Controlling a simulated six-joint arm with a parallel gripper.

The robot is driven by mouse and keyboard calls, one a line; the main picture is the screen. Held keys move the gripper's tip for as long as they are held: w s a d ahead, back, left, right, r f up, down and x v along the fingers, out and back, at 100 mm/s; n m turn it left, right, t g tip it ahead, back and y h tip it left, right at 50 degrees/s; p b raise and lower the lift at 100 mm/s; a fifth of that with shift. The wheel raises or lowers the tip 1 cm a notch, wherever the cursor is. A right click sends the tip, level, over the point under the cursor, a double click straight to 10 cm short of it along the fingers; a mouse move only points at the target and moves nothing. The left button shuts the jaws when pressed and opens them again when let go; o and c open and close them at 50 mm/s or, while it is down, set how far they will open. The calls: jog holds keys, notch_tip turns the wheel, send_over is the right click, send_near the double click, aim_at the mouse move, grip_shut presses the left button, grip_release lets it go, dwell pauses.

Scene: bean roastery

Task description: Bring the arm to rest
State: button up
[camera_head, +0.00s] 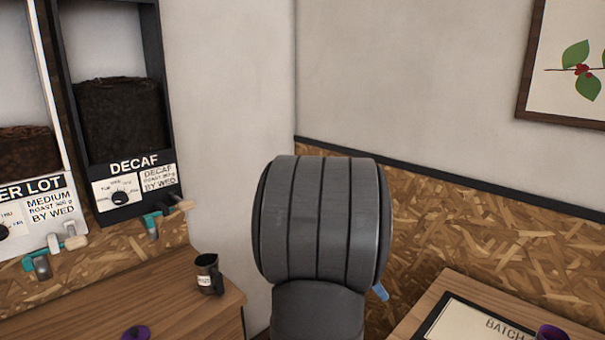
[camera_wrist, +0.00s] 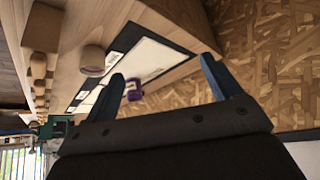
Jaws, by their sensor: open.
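My gripper (camera_wrist: 162,67) shows in the wrist view with its two blue fingers spread wide apart and nothing between them. Beyond the fingers are a wooden table (camera_wrist: 190,18) and a wall of pressed wood-chip board. In the head view my own grey arm link stands in the middle and hides most of the gripper. Only a small blue piece shows at the link's lower right, likely a finger.
A black-framed batch board (camera_head: 470,322) lies on the right table, with a purple object (camera_head: 552,333) beside it. A dark mug (camera_head: 208,274) and another purple object (camera_head: 136,333) are on the left counter. Bean dispensers, one marked DECAF (camera_head: 126,163), stand behind.

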jog(key=w+a+n+t+y, duration=0.1)
jog(key=a+n, duration=0.4)
jog(key=a, duration=1.1)
jog(key=w+a+n+t+y, duration=0.2)
jog(key=w+a+n, duration=0.3)
jog(key=a, duration=1.1)
jog(key=shift+w+a+f+n+t+y, duration=0.15)
jog(key=shift+w+a+n+t+y, duration=0.25)
jog(key=shift+t, duration=0.5)
jog(key=shift+d, duration=0.15)
jog(key=s+d+m+g+h, duration=0.2)
jog(key=d+m, duration=0.5)
jog(key=d, duration=1.4)
jog(key=shift+d+g+h, duration=0.35)
jog(key=shift+g+h, duration=0.05)
jog(key=shift+h, duration=0.2)
jog(key=shift+a, duration=0.1)
